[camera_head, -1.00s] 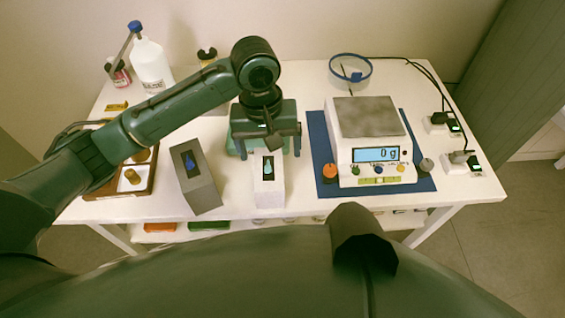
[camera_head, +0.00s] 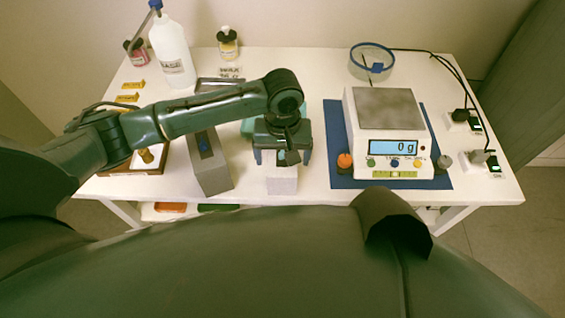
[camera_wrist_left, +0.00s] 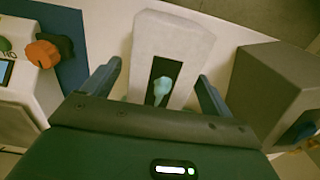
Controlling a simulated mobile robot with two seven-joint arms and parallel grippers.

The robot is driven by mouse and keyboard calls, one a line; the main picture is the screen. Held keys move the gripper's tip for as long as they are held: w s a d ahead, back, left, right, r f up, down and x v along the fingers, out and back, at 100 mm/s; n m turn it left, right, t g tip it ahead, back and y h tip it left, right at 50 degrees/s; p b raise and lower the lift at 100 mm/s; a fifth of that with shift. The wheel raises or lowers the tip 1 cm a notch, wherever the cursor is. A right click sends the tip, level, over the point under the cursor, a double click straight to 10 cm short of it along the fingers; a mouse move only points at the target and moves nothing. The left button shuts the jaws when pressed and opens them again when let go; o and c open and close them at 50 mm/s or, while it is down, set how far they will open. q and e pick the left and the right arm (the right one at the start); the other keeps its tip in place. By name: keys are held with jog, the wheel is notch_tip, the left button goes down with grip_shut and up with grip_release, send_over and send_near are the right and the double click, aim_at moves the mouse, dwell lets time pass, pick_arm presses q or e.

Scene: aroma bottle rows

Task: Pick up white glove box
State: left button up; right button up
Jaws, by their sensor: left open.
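The white glove box (camera_head: 282,181) stands at the front edge of the table, with its upper part hidden behind my gripper in the head view. In the left wrist view the white glove box (camera_wrist_left: 172,42) shows a dark slot with a pale blue glove tip in it. My left gripper (camera_head: 282,158) is open right over the box. In the left wrist view its two fingers (camera_wrist_left: 160,85) are spread, one on each side of the near end of the box, with gaps visible. I cannot tell how far down they reach. My right gripper is not in view.
A grey glove box (camera_head: 211,170) stands just left of the white one. A balance (camera_head: 391,140) reading 0 g sits on a blue mat (camera_head: 340,180) to the right. A wooden tray (camera_head: 172,157), bottles (camera_head: 172,50) and a round blue-rimmed dish (camera_head: 372,58) are around.

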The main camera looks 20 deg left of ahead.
pick_arm(q)
jog(key=shift+f, duration=0.8)
jog(key=shift+c, duration=0.4)
jog(key=shift+r, duration=0.1)
jog(key=c, duration=1.2)
jog(key=shift+c, duration=0.2)
